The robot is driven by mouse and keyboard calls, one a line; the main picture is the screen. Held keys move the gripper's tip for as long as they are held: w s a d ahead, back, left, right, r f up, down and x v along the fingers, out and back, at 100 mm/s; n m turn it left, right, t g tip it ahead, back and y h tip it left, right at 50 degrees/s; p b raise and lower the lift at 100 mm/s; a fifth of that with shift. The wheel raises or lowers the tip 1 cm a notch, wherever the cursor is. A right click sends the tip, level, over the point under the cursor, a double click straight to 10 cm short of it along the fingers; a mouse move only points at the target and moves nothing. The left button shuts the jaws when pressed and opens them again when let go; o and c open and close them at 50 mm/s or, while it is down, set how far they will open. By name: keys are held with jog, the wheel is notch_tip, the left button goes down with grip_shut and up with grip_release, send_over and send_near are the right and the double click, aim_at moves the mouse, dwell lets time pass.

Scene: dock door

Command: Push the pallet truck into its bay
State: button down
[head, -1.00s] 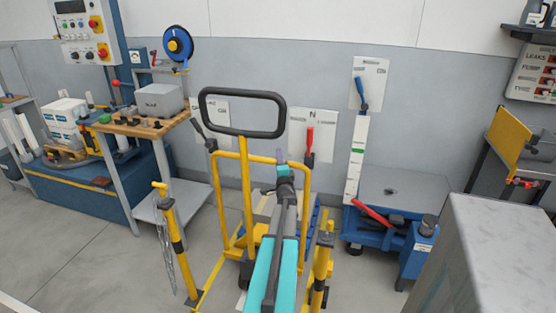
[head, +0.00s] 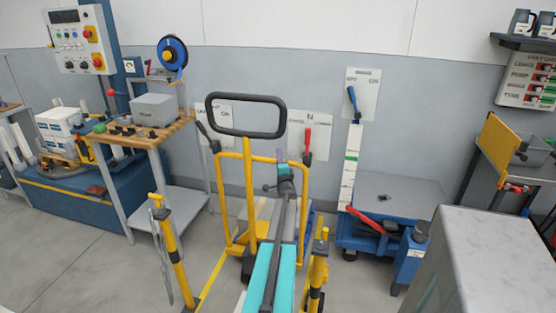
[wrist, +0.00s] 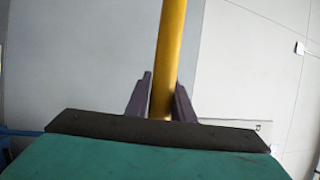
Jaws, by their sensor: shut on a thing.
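The pallet truck has a yellow frame (head: 249,185) topped by a black loop handle (head: 246,115), in the middle of the head view. My gripper (head: 282,157) is at the frame's horizontal crossbar, to the right of the handle's upright. In the wrist view, the two fingers of my gripper (wrist: 160,98) are shut on a yellow bar (wrist: 170,45). My arm hides much of the truck's lower part and whatever lies behind it. A yellow line (head: 214,277) runs along the floor left of the truck.
Yellow-and-black posts stand left (head: 171,250) and right (head: 318,272) of my arm, the left with a hanging chain. A workbench (head: 145,140) is on the left. A blue lift table (head: 390,225) and a grey block (head: 490,265) are on the right.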

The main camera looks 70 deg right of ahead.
jog(key=shift+s+d+r, duration=0.2)
jog(key=shift+d, duration=0.15)
jog(key=c, duration=1.5)
grip_release()
jog(key=shift+d+f, duration=0.1)
jog(key=shift+f, duration=0.1)
jog(key=shift+c, duration=0.2)
jog(key=shift+w, duration=0.15)
jog(key=shift+a, duration=0.2)
jog(key=b+v, duration=0.1)
jog(key=v, duration=1.2)
jog(key=shift+a, duration=0.3)
